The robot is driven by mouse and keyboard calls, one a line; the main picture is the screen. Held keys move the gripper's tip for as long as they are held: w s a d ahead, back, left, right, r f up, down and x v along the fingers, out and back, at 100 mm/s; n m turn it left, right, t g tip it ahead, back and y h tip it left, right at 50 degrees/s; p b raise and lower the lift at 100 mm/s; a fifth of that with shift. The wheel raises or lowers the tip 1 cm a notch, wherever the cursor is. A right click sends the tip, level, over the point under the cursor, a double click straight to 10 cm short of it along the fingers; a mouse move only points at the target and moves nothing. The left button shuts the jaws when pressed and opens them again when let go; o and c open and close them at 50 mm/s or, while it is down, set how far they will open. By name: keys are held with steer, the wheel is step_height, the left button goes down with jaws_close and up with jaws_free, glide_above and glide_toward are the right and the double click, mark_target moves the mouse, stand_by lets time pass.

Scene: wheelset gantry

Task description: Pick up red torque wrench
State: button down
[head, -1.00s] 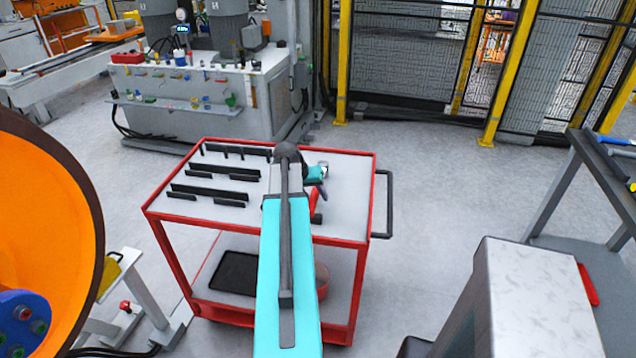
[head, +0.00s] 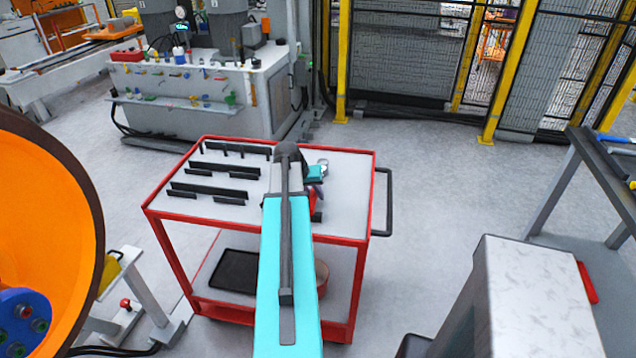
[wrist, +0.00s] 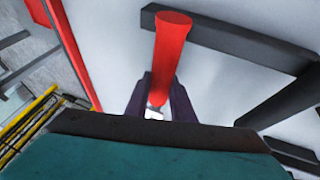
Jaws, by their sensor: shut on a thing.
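The red torque wrench shows in the wrist view as a round red handle (wrist: 172,58) pointing up the picture, with a short pale metal part low between the fingers. My gripper (wrist: 158,102) has its two dark fingers on either side of it, shut on it. In the head view my gripper (head: 315,193) is over the right part of the cart top, mostly behind my teal arm. Only a little red of the wrench shows there. I cannot tell whether the wrench touches the cart top.
The red cart (head: 254,237) has a grey top with several black slotted holders (head: 209,193) on its left. A dark bar (wrist: 235,40) lies close to the wrench handle. A dark tray (head: 235,272) sits on the lower shelf. Clear floor lies right of the cart.

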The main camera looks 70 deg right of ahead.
steer(key=shift+r, duration=0.2)
steer(key=shift+r+b, duration=0.85)
steer(key=shift+r, duration=0.8)
steer(key=s+a+b, duration=0.1)
steer(key=a, duration=0.2)
steer(key=s+a, duration=0.2)
steer(key=a, duration=0.1)
steer(key=s+a+b, duration=0.1)
steer(key=a, duration=0.2)
steer(key=shift+s+a+r+b, duration=0.35)
steer(key=shift+a+r, duration=0.05)
steer(key=shift+d+f+b, duration=0.1)
steer(key=shift+b, duration=0.95)
steer(key=b, duration=0.3)
